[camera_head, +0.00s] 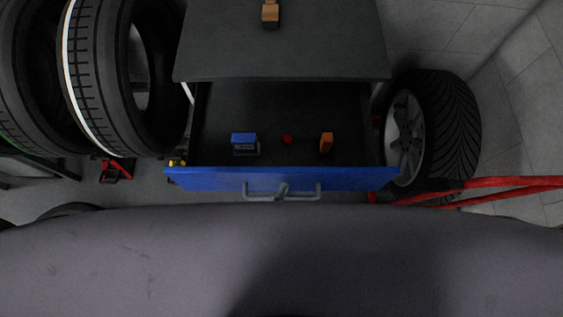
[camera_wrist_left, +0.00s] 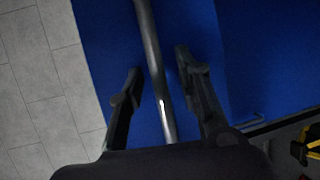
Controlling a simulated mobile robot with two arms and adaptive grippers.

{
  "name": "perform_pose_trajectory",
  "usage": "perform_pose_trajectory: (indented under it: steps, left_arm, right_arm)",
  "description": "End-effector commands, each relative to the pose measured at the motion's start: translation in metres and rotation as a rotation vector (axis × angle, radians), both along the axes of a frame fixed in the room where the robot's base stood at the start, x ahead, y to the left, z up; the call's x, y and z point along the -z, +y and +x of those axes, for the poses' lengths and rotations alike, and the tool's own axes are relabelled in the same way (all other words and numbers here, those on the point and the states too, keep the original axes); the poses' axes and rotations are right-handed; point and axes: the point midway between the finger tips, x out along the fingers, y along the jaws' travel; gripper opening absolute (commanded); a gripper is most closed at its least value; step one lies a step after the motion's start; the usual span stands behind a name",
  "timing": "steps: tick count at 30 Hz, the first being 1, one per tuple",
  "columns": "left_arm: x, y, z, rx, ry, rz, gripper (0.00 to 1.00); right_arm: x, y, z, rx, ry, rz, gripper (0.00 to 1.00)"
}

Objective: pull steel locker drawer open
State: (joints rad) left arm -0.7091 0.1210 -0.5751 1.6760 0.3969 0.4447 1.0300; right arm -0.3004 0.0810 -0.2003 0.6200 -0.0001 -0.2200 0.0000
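The steel locker (camera_head: 280,55) has a dark top, and its drawer is pulled out, with the dark inside showing. The drawer's blue front (camera_head: 215,180) faces me and bears a grey bar handle (camera_head: 318,190). My left gripper (camera_head: 283,189) is at the middle of the handle, mostly hidden in the head view. In the left wrist view, the fingers of my left gripper (camera_wrist_left: 158,72) stand on either side of the handle bar (camera_wrist_left: 152,50), apart from it with gaps on both sides. My right gripper is not in view.
Inside the drawer are a blue item (camera_head: 243,140), a red item (camera_head: 287,139) and an orange item (camera_head: 326,142). A wooden block (camera_head: 270,14) is on the locker top. Tyres (camera_head: 95,75) stand left, a wheel (camera_head: 450,125) right. Red bars (camera_head: 480,184) lie right.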

Motion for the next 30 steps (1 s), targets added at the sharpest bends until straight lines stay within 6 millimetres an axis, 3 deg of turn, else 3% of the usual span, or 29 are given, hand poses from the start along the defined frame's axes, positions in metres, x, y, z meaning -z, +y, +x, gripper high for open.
perform_pose_trajectory:
  steps: [7, 21, 30]
  left_arm:
    - [-0.001, 0.004, -0.009, 0.001, 0.001, 0.001, 0.31]
    - [-0.019, 0.038, -0.091, 0.002, 0.003, 0.000, 0.31]
    - [-0.023, 0.046, -0.109, 0.000, 0.000, 0.000, 0.31]
  right_arm:
    - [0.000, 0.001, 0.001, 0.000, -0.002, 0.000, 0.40]
    - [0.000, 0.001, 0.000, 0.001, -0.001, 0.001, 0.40]
    - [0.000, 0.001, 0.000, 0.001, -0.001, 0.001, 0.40]
